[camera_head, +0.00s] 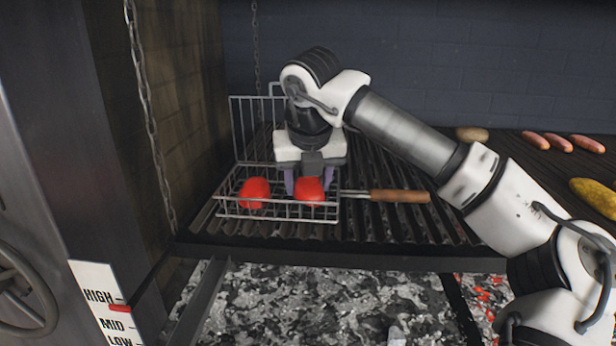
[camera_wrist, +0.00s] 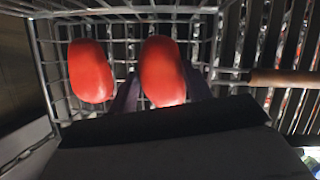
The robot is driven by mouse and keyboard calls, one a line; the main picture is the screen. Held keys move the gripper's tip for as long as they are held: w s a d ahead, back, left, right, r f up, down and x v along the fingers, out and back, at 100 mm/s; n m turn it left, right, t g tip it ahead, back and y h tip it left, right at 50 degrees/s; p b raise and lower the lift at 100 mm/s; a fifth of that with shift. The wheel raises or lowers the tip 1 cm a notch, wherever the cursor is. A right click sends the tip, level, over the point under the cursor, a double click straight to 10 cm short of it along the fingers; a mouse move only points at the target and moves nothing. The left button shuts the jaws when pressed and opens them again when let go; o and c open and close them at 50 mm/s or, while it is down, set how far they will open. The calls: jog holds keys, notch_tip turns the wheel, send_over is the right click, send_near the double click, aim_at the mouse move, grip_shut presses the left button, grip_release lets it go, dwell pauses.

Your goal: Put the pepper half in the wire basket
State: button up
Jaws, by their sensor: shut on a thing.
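The wire basket (camera_head: 276,213) sits open on the grill grate, its lid standing up at the back. One red pepper half (camera_head: 254,191) lies inside at the left; it also shows in the wrist view (camera_wrist: 91,71). My gripper (camera_head: 308,185) points down inside the right part of the basket, shut on a second red pepper half (camera_head: 309,192). In the wrist view this held pepper half (camera_wrist: 162,72) is between the fingers, over the basket mesh. I cannot tell whether it touches the basket floor.
The basket's wooden handle (camera_head: 400,196) points right over the grate. A potato (camera_head: 472,134), several sausages (camera_head: 535,140) and a yellow corn-like item (camera_head: 594,196) lie on the right. A chain (camera_head: 150,110) hangs at the left. Ash and coals (camera_head: 300,300) lie below.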

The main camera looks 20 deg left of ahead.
jog(key=o, duration=1)
jog(key=shift+o, duration=0.2)
notch_tip(320, 180, up, 9)
jog(key=p, duration=0.6)
jog(key=shift+f, duration=0.1)
